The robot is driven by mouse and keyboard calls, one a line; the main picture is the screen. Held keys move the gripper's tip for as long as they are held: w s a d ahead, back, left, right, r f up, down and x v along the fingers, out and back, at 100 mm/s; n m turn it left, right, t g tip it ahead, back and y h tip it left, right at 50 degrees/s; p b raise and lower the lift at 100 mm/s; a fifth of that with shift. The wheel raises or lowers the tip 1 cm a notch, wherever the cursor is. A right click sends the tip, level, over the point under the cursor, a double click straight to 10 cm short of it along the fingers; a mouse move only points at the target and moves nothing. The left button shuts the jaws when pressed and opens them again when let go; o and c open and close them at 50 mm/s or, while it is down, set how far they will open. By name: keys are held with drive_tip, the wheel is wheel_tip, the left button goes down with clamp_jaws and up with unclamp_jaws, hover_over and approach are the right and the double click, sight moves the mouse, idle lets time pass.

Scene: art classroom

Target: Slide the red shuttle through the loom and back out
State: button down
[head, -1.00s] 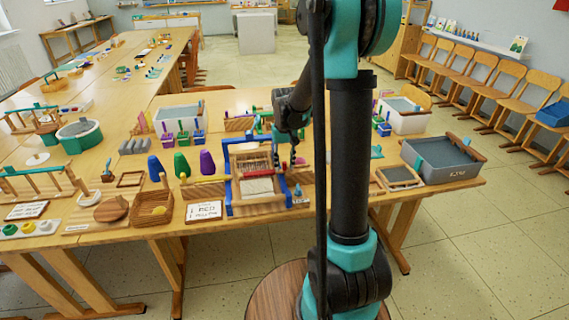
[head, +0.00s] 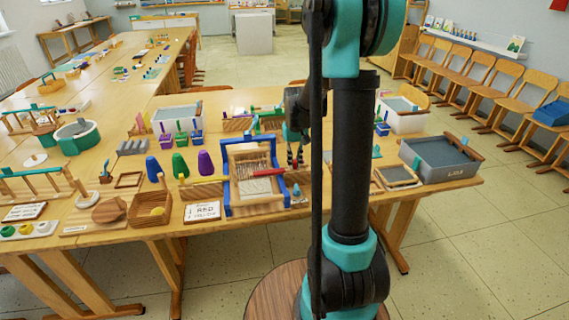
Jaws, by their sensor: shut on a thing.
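The loom (head: 229,186) is a small blue and wooden frame with pale threads, standing near the front edge of the table. The red shuttle (head: 267,172) shows as a red bar lying crosswise at the loom's right half, its right end reaching the blue right side. My gripper (head: 295,157) is just right of the loom, fingers pointing down, shut on the shuttle's right end. The exact contact is small and hard to see. How much of the shuttle lies between the threads is not clear.
Blue, green and purple cones (head: 205,163) stand left of the loom, near a basket (head: 148,209) and a lettered card (head: 202,211). A framed slate (head: 398,176) and a grey bin (head: 440,160) are to the right. My arm's column hides part of the table.

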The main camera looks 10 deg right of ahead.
drive_tip(key=d, duration=1)
drive_tip(key=c, duration=1.5)
unclamp_jaws()
drive_tip(key=shift+c, duration=0.2)
wheel_tip(320, 180, up, 12)
drive_tip(key=s+a+f+t, duration=0.1)
drive_tip(key=s+a+f, duration=0.3)
drive_tip(key=s, duration=0.3)
drive_tip(key=s+a+f+t, duration=0.1)
drive_tip(key=s+a+f, duration=0.3)
drive_tip(key=s, duration=0.4)
drive_tip(key=s+a+f+t, duration=0.2)
drive_tip(key=s+a+f, duration=0.2)
drive_tip(key=s, duration=0.4)
drive_tip(key=shift+f, duration=0.8)
